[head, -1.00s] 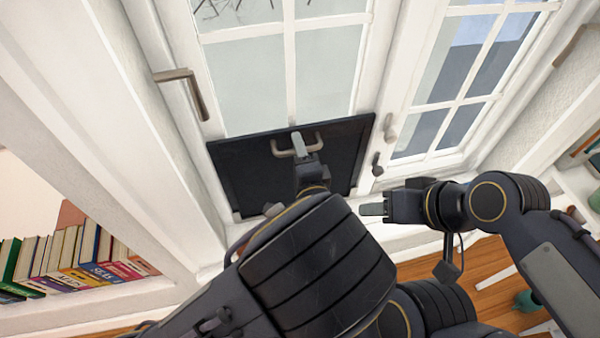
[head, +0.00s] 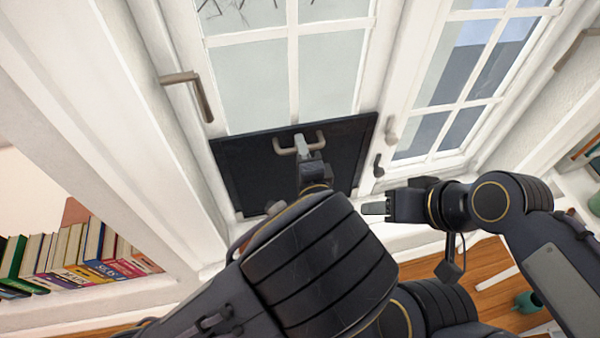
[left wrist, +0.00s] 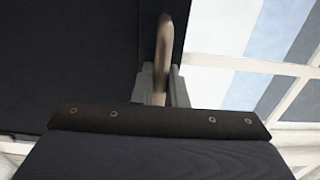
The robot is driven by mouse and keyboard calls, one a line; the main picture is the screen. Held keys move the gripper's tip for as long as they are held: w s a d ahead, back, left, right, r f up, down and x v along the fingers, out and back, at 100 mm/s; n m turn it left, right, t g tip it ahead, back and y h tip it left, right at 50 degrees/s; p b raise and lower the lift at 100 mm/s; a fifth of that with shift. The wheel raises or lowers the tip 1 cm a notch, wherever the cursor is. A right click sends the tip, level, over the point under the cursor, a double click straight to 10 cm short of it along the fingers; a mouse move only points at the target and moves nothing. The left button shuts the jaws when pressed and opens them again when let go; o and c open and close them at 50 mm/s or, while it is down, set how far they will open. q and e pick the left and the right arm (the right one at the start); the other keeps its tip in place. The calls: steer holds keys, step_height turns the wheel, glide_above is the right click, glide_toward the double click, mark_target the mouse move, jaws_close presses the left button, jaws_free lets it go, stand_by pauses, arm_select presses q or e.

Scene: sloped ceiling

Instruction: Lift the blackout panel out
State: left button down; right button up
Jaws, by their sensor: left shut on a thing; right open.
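The blackout panel (head: 235,170) is a flat black rectangle standing against the lower part of the left window. A light brown U-shaped handle (head: 284,151) sits near its top edge. My left gripper (head: 302,143) is shut on the middle of this handle. In the left wrist view the handle (left wrist: 164,45) runs between the two grey fingertips (left wrist: 161,88), with the dark panel (left wrist: 70,60) behind. My left arm hides the panel's bottom right part. My right gripper (head: 374,208) is open and empty, to the right of the panel and lower, near the sill.
A window lever (head: 190,90) juts out at the left frame, with another small handle (head: 378,165) right of the panel. Books (head: 75,255) fill a shelf at lower left. A second window (head: 455,90) is at the right. Wooden floor (head: 485,275) shows below.

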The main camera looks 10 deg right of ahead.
arm_select(q)
steer(key=shift+r+p, duration=3.75)
steer(key=shift+r, duration=0.3)
